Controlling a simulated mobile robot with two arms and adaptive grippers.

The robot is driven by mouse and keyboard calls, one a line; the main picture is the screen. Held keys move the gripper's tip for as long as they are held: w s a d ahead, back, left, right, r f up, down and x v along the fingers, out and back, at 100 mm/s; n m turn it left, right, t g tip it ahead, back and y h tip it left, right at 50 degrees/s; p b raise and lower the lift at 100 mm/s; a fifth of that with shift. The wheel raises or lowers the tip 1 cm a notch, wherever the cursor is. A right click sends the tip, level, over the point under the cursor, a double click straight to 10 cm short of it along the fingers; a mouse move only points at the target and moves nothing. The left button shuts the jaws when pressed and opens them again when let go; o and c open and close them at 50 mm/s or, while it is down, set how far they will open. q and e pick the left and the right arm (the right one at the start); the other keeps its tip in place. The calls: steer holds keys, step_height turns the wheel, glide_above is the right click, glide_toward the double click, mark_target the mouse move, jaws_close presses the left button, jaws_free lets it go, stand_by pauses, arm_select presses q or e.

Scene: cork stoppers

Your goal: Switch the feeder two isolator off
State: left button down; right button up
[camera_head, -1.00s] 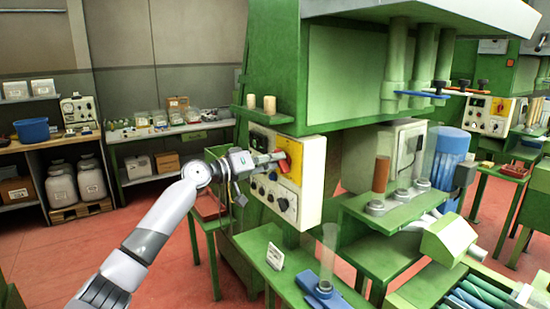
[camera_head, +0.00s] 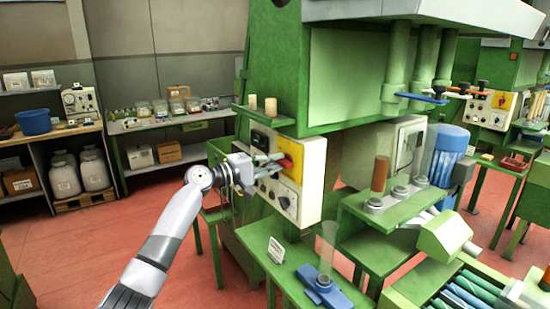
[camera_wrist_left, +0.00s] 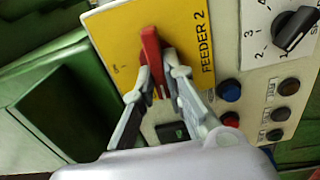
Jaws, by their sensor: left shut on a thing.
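The feeder two isolator is a red handle (camera_wrist_left: 151,46) on a yellow plate (camera_wrist_left: 188,28) lettered "FEEDER 2" in the left wrist view. In the head view the red handle (camera_head: 286,164) shows partly, on the yellow plate (camera_head: 292,148) of the cream control panel (camera_head: 313,172). My left gripper (camera_wrist_left: 160,76) is shut on the lower part of the handle, one finger on each side. In the head view my left gripper (camera_head: 276,164) reaches the panel from the left and hides part of the handle. A small mark on the plate is too blurred to read.
A black rotary selector (camera_wrist_left: 294,30) with a numbered dial sits beside the plate. Blue, red and dark buttons lie below it, with the red button (camera_wrist_left: 230,119) near one finger. A green shelf (camera_head: 263,118) with two corks juts out above the arm.

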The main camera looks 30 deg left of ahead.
arm_select(q)
steer(key=shift+n, duration=0.4)
steer(key=c, duration=1.6)
jaws_free()
steer(key=shift+c, duration=0.2)
steer(key=v, duration=1.2)
steer(key=shift+a+f, duration=0.1)
